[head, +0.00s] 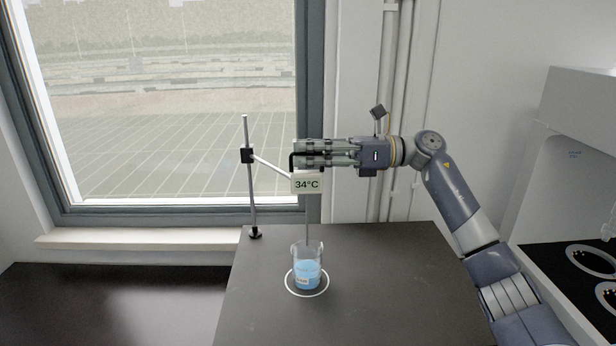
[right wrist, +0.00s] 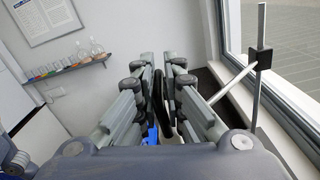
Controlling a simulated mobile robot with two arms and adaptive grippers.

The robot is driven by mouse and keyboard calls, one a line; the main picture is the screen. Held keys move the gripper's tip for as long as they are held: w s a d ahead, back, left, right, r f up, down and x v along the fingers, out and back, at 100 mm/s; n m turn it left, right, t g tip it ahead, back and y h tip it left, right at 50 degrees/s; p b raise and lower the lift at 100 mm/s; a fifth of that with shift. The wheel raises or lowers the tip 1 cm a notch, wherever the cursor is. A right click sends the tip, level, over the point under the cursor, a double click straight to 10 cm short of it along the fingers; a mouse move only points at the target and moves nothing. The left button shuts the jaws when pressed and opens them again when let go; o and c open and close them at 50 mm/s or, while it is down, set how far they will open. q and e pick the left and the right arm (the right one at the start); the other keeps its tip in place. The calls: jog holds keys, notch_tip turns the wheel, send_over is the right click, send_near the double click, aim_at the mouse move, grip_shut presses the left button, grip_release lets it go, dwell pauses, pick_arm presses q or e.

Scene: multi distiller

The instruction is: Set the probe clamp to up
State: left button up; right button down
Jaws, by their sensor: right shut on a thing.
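The probe clamp is a black block (head: 247,155) on an upright metal stand (head: 251,200), with a pale arm reaching right to a display box (head: 306,185) that reads 34°C. A thin probe (head: 307,222) hangs from the box, its lower end at about the rim of a beaker of blue liquid (head: 307,273); I cannot tell how far it dips in. My right gripper (head: 297,154) is shut on a black handle just above the display. The handle (right wrist: 158,98) shows between the fingers in the right wrist view. The stand and clamp block (right wrist: 260,59) are to the right there.
The beaker stands inside a white ring (head: 291,289) on a dark table (head: 400,270). A window (head: 170,120) is behind the stand. A white unit with a dark hob-like top (head: 575,262) is at the right. The table is clear around the beaker.

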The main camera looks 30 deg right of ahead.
notch_tip(320, 180, up, 6)
jog(key=shift+d+f+p, duration=0.1)
jog(key=shift+d+p, duration=0.05)
jog(key=shift+p, duration=0.5)
jog(key=c, duration=1.7)
grip_release()
jog(key=shift+s+a, duration=0.1)
jog(key=shift+a, duration=0.1)
jog(key=shift+f, duration=0.1)
jog(key=shift+s+d, duration=0.1)
jog(key=shift+d, duration=0.5)
jog(key=v, duration=1.1)
jog(key=shift+s+a, duration=0.15)
jog(key=shift+s, duration=0.05)
